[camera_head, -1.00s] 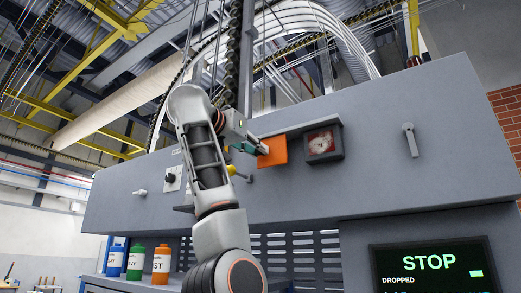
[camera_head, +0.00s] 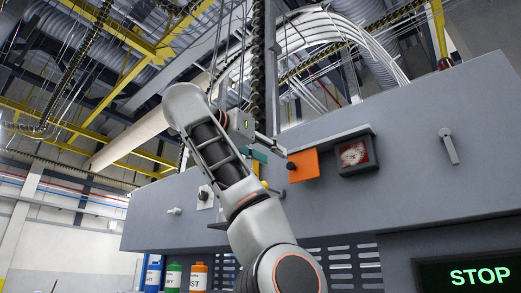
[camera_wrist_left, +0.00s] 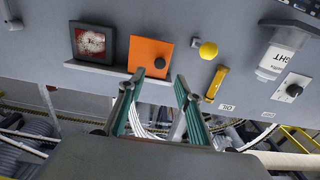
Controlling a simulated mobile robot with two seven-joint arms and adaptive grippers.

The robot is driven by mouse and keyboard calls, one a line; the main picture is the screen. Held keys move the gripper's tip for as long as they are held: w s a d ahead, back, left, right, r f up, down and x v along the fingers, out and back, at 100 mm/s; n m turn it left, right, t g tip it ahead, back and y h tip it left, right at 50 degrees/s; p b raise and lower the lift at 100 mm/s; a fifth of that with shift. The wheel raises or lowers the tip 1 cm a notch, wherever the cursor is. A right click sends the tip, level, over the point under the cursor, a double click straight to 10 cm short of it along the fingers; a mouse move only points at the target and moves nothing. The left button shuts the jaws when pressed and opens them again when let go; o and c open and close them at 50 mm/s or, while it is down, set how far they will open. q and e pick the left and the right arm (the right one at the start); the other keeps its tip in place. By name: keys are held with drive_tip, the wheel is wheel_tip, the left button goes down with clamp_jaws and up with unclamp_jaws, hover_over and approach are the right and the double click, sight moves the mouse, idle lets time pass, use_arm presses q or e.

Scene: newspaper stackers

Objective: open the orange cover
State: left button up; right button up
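The orange cover (camera_head: 306,166) is a flat square plate on the grey panel, with a small dark knob near its left edge. It appears closed against the panel. In the left wrist view the orange cover (camera_wrist_left: 147,52) shows face-on, with the dark knob near its lower right corner. My left gripper (camera_head: 275,155) is just left of the cover in the head view. In the left wrist view my left gripper (camera_wrist_left: 155,82) is open and empty, its green-padded fingers spread below the knob. It looks apart from the cover. My right gripper is in neither view.
A framed red-and-white gauge (camera_head: 355,154) sits right of the cover under a small ledge. A yellow knob (camera_wrist_left: 208,50) and yellow handle (camera_wrist_left: 216,84) are beside the cover. A grey lever (camera_head: 450,146) is farther right. Bottles (camera_head: 174,276) stand at lower left.

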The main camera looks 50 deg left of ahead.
use_arm(q)
drive_tip(key=v, duration=0.3)
drive_tip(key=shift+s, duration=0.3)
drive_tip(key=shift+f, duration=0.1)
idle(0.4)
